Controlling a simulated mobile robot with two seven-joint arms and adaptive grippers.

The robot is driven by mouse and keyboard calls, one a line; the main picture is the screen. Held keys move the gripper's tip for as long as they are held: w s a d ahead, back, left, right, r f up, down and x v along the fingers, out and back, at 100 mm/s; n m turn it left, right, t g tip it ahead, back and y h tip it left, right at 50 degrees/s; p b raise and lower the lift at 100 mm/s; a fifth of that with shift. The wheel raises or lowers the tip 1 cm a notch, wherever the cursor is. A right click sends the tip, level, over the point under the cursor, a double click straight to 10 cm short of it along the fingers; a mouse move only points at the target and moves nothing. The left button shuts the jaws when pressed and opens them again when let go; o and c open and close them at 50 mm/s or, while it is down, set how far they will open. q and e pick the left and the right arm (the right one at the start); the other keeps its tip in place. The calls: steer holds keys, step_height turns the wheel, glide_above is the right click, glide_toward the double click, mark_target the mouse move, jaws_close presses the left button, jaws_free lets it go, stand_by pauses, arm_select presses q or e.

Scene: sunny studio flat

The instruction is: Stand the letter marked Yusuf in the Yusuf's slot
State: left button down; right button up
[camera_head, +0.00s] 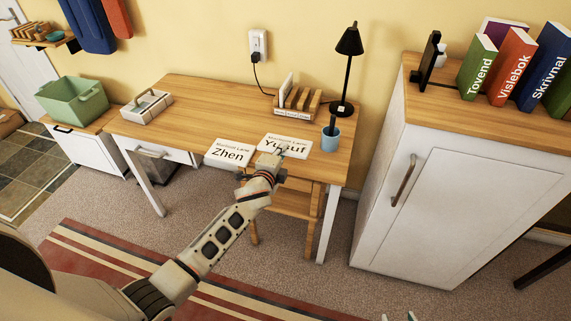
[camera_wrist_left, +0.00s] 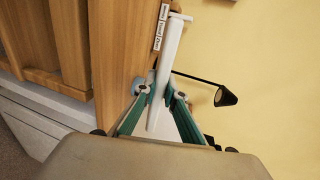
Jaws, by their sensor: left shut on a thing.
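The white letter marked Yusuf (camera_head: 290,151) is over the right front part of the desk, its text towards the head camera. My left gripper (camera_head: 271,161) is shut on its lower edge. In the left wrist view the letter (camera_wrist_left: 169,75) shows nearly edge-on between the teal fingers. The wooden letter rack (camera_head: 299,103) stands behind it near the wall, with labels along its front, too small to read. A white letter (camera_head: 287,87) stands in its left part. The letter marked Zhen (camera_head: 229,152) is left of Yusuf's. My right gripper (camera_head: 398,317) barely shows, its tips apart and empty.
A blue cup (camera_head: 331,139) stands right of the held letter, and a black lamp (camera_head: 348,65) is beside the rack. A white caddy (camera_head: 147,106) is at the desk's left. A white cabinet (camera_head: 460,190) stands on the right. The desk's middle (camera_head: 205,115) is clear.

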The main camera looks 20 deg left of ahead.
arm_select(q)
steer(key=shift+r, duration=1.9)
